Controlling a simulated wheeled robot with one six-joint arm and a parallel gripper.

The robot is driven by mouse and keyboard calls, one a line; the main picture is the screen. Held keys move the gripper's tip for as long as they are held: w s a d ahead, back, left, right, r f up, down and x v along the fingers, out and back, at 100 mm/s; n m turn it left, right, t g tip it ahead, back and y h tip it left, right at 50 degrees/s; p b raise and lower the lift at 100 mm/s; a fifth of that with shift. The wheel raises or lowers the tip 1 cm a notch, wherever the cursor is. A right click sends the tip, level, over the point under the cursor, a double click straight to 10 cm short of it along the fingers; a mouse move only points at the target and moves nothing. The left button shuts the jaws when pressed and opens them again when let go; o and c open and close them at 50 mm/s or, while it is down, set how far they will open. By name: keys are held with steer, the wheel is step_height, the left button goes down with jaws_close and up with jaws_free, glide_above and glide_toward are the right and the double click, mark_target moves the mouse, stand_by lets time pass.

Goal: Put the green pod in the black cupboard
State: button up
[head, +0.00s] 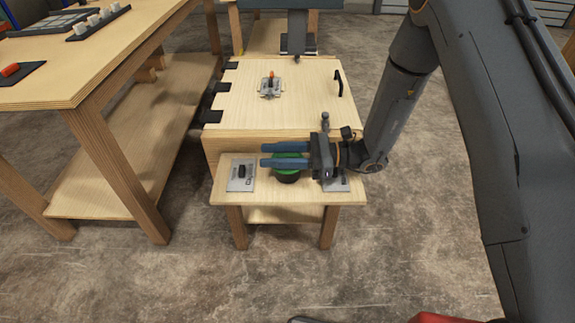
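The green pod (288,170) is a round piece with a green upper part and a dark base. It stands on the low wooden front shelf (290,198), between two metal plates. My gripper (263,154) reaches in from the right with its two blue-grey fingers pointing left and spread apart. The near finger crosses in front of or over the pod and hides part of it; some green shows between the fingers. I cannot tell whether they touch it. I cannot make out a black cupboard in this view.
Behind the shelf is a wooden box (300,95) with black hinges, a black handle (338,84) and an orange-tipped latch (270,85). Plates with black knobs flank the pod, left (241,178) and right. A wooden workbench (75,70) stands left. The floor in front is mostly clear.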

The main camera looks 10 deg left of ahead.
steer(key=shift+a, duration=0.15)
jaws_close()
